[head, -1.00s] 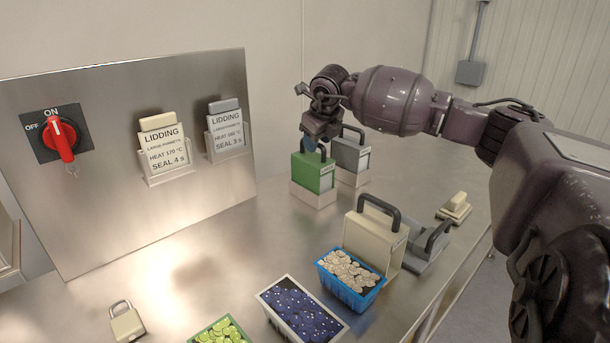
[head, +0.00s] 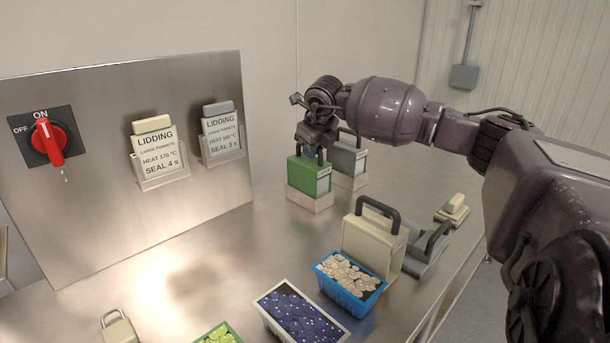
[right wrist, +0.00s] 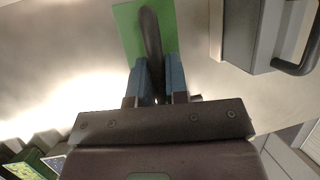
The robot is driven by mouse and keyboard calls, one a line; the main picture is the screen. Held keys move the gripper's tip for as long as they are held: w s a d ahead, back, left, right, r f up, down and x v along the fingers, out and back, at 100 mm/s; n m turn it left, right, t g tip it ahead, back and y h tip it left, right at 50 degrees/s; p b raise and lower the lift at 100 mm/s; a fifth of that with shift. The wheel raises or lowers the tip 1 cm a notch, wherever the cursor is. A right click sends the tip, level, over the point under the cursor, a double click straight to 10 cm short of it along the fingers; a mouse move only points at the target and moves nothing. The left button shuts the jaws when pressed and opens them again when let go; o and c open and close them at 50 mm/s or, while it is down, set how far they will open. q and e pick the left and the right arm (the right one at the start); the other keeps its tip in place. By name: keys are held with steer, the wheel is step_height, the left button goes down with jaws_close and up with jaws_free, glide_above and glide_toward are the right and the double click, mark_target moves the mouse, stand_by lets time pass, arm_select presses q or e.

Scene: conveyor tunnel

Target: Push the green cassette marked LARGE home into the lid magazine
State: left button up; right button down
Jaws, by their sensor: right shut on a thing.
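The green cassette (head: 308,178) stands upright in a pale holder (head: 310,203) at the back of the steel table in the head view. Its label is too small to read, and I cannot tell if the holder is the lid magazine. My right gripper (head: 320,150) is over it, shut on its dark handle. In the right wrist view the cassette (right wrist: 128,30) shows beyond the fingers (right wrist: 157,85), with the handle between them. The lower part of the cassette is hidden in the holder. My left gripper is not in view.
A grey cassette (head: 347,160) stands close behind to the right in a similar holder. A cream cassette (head: 368,245) stands nearer, with punnets (head: 349,276) in front. A steel panel (head: 90,215) with a red switch (head: 46,140) rises at left. Bare table lies between.

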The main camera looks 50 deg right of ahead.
steer(key=c, duration=1.7)
jaws_free()
steer(key=shift+c, duration=0.2)
jaws_close()
steer(key=shift+r, duration=0.2)
steer(key=shift+r, duration=1.45)
steer(key=shift+r, duration=1.7)
